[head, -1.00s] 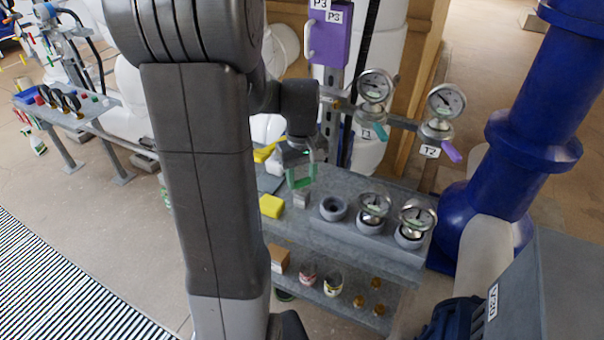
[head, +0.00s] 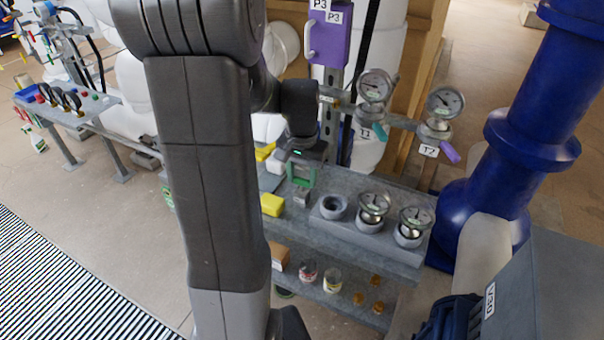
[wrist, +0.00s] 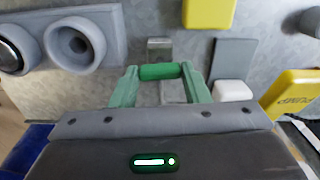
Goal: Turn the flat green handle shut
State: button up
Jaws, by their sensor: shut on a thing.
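A flat teal-green handle (head: 379,131) hangs from the gauge fitting tagged T1, pointing down and slightly right. My gripper (head: 301,181) is left of and below it, pointing down over the grey bench. In the wrist view its green fingers (wrist: 162,75) stand apart, shut on a short dark green bar (wrist: 160,71) that spans between them. A small grey metal block (wrist: 160,47) shows just beyond the bar; I cannot tell whether they touch. The T1 handle is outside the wrist view.
A purple handle (head: 449,152) hangs at T2. A grey holder (head: 353,227) has one empty socket and two gauges. Yellow blocks (head: 271,205) lie near my gripper. A purple P3 box (head: 329,36) stands behind, and a thick blue pipe (head: 520,130) stands right.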

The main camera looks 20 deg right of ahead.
aim_at(302, 178)
jog(key=shift+m, duration=0.4)
jog(key=o, duration=1)
jog(key=shift+r, duration=0.1)
notch_tip(302, 178, up, 14)
jog(key=shift+f, duration=0.15)
jog(key=shift+f, duration=0.1)
notch_tip(302, 178, down, 14)
jog(key=shift+r, duration=0.15)
dwell(0.6)
